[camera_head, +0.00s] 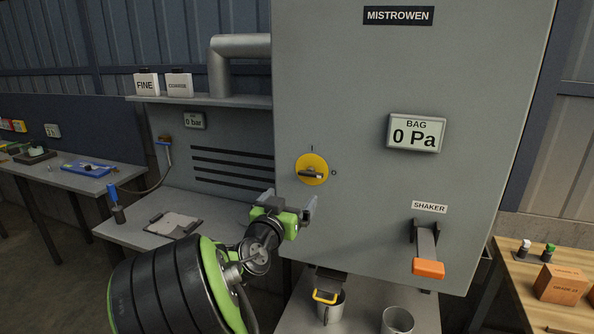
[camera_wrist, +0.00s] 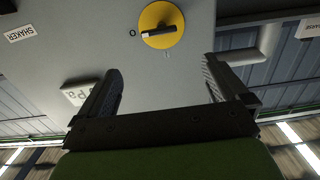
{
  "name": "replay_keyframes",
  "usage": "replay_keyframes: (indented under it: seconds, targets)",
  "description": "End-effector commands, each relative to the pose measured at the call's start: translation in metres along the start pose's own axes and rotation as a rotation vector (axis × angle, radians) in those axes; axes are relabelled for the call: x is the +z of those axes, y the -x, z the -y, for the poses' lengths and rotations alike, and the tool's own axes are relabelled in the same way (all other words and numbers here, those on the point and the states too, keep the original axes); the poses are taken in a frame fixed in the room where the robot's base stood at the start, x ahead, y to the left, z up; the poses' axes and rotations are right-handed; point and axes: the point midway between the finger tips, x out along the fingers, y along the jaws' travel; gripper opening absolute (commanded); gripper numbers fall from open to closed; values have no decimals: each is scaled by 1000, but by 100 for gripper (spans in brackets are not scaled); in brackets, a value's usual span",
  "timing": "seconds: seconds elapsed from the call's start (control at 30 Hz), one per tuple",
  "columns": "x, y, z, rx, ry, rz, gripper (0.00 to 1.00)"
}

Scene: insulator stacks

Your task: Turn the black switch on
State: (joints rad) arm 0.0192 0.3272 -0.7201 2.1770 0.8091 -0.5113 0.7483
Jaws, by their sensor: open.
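The black switch (camera_head: 311,174) is a short bar handle on a round yellow plate (camera_head: 313,160) on the grey cabinet front. Its bar lies horizontal, in line with the O mark at its right; the I mark is above the plate. In the upside-down wrist view the black switch (camera_wrist: 160,30) shows at the top middle, beyond the fingertips. My gripper (camera_head: 290,203) is open and empty, below and a little left of the switch, apart from it. Both fingers of my gripper (camera_wrist: 162,70) show in the wrist view with nothing between them.
The grey cabinet (camera_head: 350,80) carries a BAG display (camera_head: 416,134) reading 0 Pa and an orange-tipped SHAKER lever (camera_head: 428,262) at the right. Metal cups (camera_head: 397,320) stand below. A bench with a clipboard (camera_head: 174,224) is at the left. The cabinet front around the switch is clear.

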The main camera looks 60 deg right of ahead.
Motion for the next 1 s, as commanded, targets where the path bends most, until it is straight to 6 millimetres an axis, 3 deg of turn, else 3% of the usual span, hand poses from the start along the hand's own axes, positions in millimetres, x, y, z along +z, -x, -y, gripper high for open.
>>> replay_keyframes:
  seconds: [0.4, 0.6, 0.73, 1.0]
  targets:
    - [-2, -100, -3, 6, 4, 0, 100]
    - [-2, -139, -1, 2, 2, 1, 100]
    - [0, -150, -1, 0, 1, 3, 100]
    - [1, -151, 0, 0, 0, 3, 97]
